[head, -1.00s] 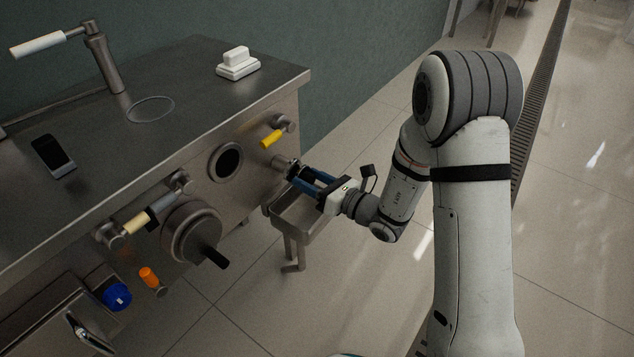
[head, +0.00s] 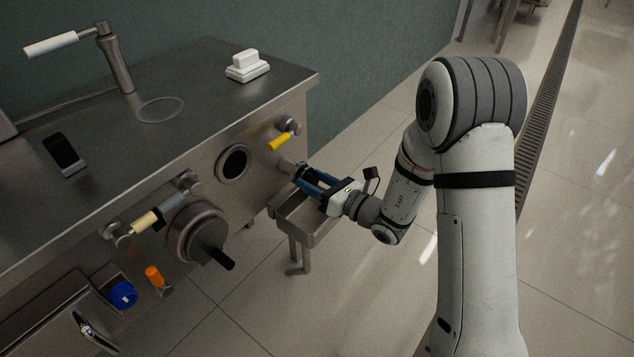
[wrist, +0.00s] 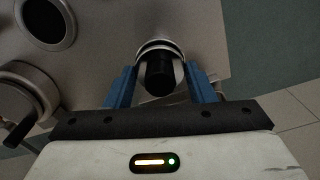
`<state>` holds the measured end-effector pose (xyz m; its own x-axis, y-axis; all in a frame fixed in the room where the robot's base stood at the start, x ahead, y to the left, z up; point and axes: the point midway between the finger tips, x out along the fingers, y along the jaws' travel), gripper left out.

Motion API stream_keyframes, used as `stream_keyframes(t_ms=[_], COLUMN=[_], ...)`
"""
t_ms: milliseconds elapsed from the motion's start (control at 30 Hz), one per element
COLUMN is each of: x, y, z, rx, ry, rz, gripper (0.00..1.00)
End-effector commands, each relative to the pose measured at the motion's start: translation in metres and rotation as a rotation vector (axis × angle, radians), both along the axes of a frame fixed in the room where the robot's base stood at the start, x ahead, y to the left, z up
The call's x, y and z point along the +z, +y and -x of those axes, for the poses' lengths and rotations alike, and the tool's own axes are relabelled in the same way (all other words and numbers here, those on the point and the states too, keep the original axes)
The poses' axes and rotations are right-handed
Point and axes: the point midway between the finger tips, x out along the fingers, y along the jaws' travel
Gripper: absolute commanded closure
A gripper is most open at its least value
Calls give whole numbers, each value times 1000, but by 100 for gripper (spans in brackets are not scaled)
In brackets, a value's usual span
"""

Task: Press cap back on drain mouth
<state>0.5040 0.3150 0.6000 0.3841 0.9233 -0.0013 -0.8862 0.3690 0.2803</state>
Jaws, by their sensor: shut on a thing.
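The drain mouth (head: 288,165) is a short metal stub on the right of the machine's front panel. In the wrist view it shows as a metal collar (wrist: 160,48). A black cylindrical cap (wrist: 159,76) lies between my gripper's blue fingers, in line with the collar. My gripper (head: 308,178) is shut on the cap, right at the drain mouth; it also shows in the wrist view (wrist: 160,88). The cap looks to be against the collar, but I cannot tell how far it is seated. In the head view the fingers mostly hide it.
A metal trough (head: 308,222) stands below my gripper. Left of the mouth are a round dark port (head: 234,163), a yellow-handled valve (head: 281,141) and a large round cover with a black handle (head: 198,236). Open floor lies to the right.

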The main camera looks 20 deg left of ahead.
Motion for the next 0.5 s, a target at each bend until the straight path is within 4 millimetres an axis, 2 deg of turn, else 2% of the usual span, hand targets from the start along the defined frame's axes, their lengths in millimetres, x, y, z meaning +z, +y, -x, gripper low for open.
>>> stream_keyframes(t_ms=[500], x=[0], y=[9], z=[-4], rx=[0], ry=[1], rz=[-1], gripper=[82])
